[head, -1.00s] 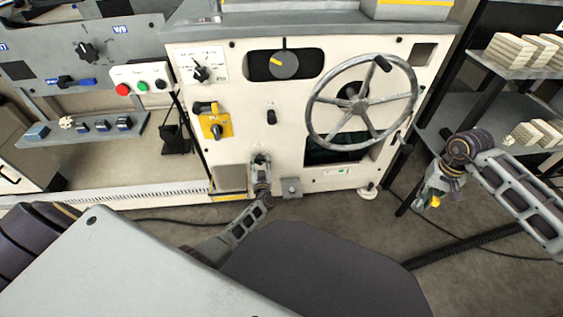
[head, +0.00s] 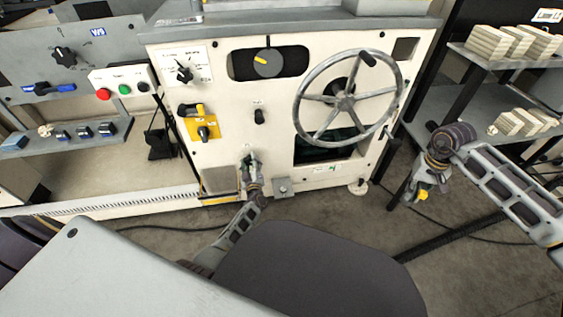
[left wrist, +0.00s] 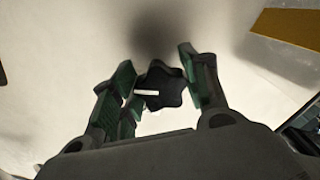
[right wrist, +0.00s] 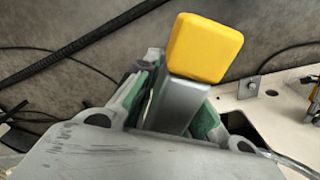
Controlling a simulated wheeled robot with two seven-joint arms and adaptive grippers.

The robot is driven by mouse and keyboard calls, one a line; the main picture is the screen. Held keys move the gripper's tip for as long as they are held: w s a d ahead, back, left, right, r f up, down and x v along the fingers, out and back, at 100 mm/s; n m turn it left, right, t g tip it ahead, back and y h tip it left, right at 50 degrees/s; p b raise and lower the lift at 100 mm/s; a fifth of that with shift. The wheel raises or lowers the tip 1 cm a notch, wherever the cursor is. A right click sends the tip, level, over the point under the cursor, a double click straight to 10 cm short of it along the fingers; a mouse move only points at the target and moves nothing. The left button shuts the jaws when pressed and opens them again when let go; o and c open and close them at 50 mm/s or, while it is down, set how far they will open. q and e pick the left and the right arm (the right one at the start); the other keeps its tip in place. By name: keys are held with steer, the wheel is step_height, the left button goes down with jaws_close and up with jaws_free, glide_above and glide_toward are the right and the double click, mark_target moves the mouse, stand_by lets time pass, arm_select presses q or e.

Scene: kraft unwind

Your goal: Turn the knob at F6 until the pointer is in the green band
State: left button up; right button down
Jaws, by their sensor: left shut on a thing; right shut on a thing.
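A black lobed knob (left wrist: 164,87) with a white line sits between the fingers of my left gripper (left wrist: 150,83) in the left wrist view. In the head view my left gripper (head: 248,162) is at the lower front of the cream machine (head: 225,150) and hides this knob. It is shut on the knob. No label F6 is readable. A round dial (head: 268,64) with a yellow pointer shows in a dark slot above; I cannot make out a green band. My right gripper (head: 416,190) is shut on a grey bar with a yellow end (right wrist: 206,48), away from the machine.
A spoked handwheel (head: 347,97) is on the machine's right. A yellow-plated switch (head: 203,130) and a small black knob (head: 259,116) are above my left gripper. A button box (head: 123,84) is at left. Shelves with pale blocks (head: 500,42) stand at right.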

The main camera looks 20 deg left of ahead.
arm_select(q)
steer(key=n+b, duration=0.1)
steer(key=n, duration=0.3)
steer(key=shift+d, duration=0.1)
arm_select(e)
steer(key=shift+f, duration=0.45)
arm_select(q)
steer(key=shift+r+n+b, duration=0.15)
steer(key=shift+n+b, duration=0.15)
steer(key=shift+n, duration=1.2)
arm_select(e)
steer(key=shift+f, duration=0.35)
arm_select(q)
steer(key=o, duration=1.1)
steer(key=shift+c, duration=0.2)
steer(key=shift+m, duration=0.4)
arm_select(e)
steer(key=shift+r, duration=0.15)
